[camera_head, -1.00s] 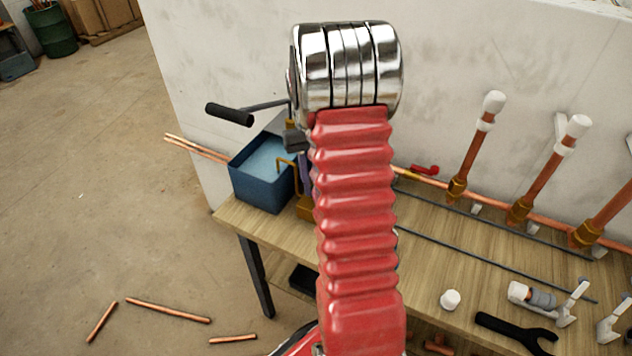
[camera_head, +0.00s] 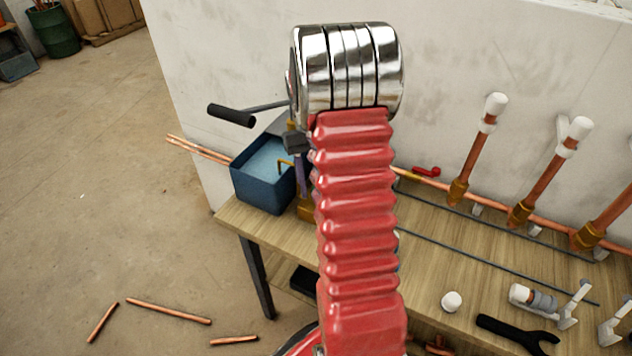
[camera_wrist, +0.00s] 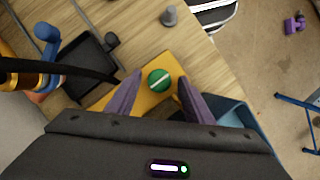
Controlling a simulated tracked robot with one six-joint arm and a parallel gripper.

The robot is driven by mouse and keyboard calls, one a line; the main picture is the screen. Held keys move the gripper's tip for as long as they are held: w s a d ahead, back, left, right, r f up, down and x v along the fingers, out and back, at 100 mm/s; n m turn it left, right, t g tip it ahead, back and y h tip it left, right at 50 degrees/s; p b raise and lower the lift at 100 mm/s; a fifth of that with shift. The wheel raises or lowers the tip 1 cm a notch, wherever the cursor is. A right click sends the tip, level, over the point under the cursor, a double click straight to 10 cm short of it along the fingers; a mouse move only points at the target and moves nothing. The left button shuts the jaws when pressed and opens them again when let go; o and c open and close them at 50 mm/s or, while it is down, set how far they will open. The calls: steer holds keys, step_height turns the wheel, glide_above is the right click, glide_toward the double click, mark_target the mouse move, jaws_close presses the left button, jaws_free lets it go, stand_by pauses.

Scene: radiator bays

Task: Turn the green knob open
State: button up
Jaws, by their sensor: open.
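The green knob (camera_wrist: 159,81) shows in the wrist view as a round green disc with a pale bar across it. It sits on a yellow block (camera_wrist: 184,68) on the wooden bench. My gripper (camera_wrist: 157,80) is open, with one purple-grey finger on each side of the knob; I cannot tell whether either finger touches it. The pale bar runs slantwise between the fingers. In the head view my red arm hides the knob, and only a little yellow shows beside the arm.
A blue bin (camera_head: 262,178) stands at the bench's left end. Copper pipes with white caps (camera_head: 476,150) rise behind the bench (camera_head: 425,235). A red lever (camera_head: 426,171) is on the pipe. A black tray (camera_wrist: 88,66) and a blue-handled valve (camera_wrist: 47,40) lie near my gripper.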

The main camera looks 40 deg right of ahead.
steer(key=v, duration=1.3)
steer(key=shift+w+r, duration=0.25)
steer(key=shift+r, duration=0.05)
steer(key=shift+s, duration=0.15)
